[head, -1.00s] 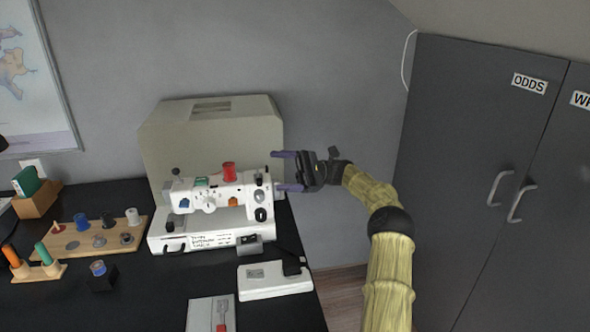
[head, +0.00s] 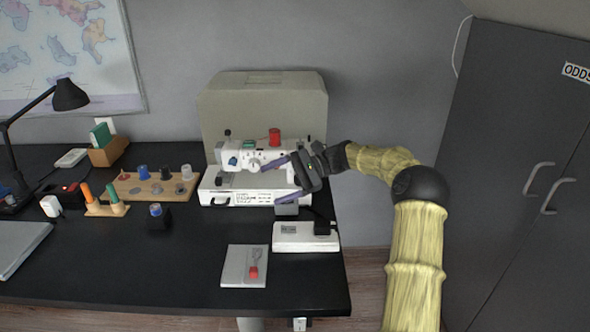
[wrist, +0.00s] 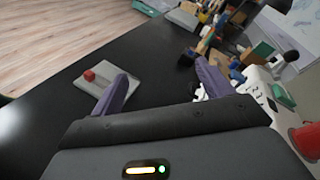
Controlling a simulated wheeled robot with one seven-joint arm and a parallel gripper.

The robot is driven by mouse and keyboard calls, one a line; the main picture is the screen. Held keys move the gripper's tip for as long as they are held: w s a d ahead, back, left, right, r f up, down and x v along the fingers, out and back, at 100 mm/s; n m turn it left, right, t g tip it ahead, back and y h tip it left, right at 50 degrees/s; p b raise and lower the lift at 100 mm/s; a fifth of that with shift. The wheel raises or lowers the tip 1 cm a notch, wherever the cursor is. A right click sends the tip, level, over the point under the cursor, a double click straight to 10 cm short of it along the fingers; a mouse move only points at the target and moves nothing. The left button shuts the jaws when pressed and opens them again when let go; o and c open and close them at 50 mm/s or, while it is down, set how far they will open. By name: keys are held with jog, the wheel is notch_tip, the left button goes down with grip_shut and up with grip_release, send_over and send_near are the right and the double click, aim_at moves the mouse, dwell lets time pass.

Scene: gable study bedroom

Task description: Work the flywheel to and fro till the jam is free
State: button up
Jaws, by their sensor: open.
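The white sewing machine (head: 238,184) stands near the back right of the black desk, with a red spool (head: 275,136) on top. Its right end, where a flywheel would sit, is hidden behind my gripper (head: 270,186) in the head view. My gripper is open, fingers pointing left and slightly down in front of the machine's right half. In the wrist view, the machine (wrist: 281,96) and the red spool (wrist: 306,138) lie at the right edge, beside the right finger; no flywheel can be made out there.
A beige cover (head: 262,100) stands behind the machine. A wooden spool rack (head: 152,187) is left. Dark cupboards (head: 520,130) stand right; the desk's front middle is clear.

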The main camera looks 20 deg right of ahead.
jog(key=s+a+f+n+h, duration=0.1)
jog(key=s+a+f+h, duration=0.1)
jog(key=s, duration=0.1)
jog(key=s+a+f+n+h, duration=0.1)
jog(key=s+a+f+h, duration=0.4)
jog(key=s+f, duration=0.1)
jog(key=shift+a+n+g+h, duration=0.15)
jog(key=shift+n+g+h, duration=0.15)
jog(key=shift+n+g, duration=0.1)
jog(key=s+n+h, duration=0.1)
jog(key=s, duration=0.1)
jog(key=s+d+f+n+h, duration=0.1)
jog(key=s+h, duration=0.1)
jog(key=s, duration=0.1)
jog(key=s+d+f+n+t+h, duration=0.1)
jog(key=s, duration=0.1)
jog(key=shift+s+f, duration=0.2)
jog(key=shift+s, duration=0.2)
jog(key=s+d+n+t+h, duration=0.3)
jog(key=s+d+n+h, duration=0.1)
jog(key=s, duration=0.8)
jog(key=shift+d+n, duration=0.3)
jog(key=shift+n, duration=0.3)
jog(key=shift+f, duration=0.1)
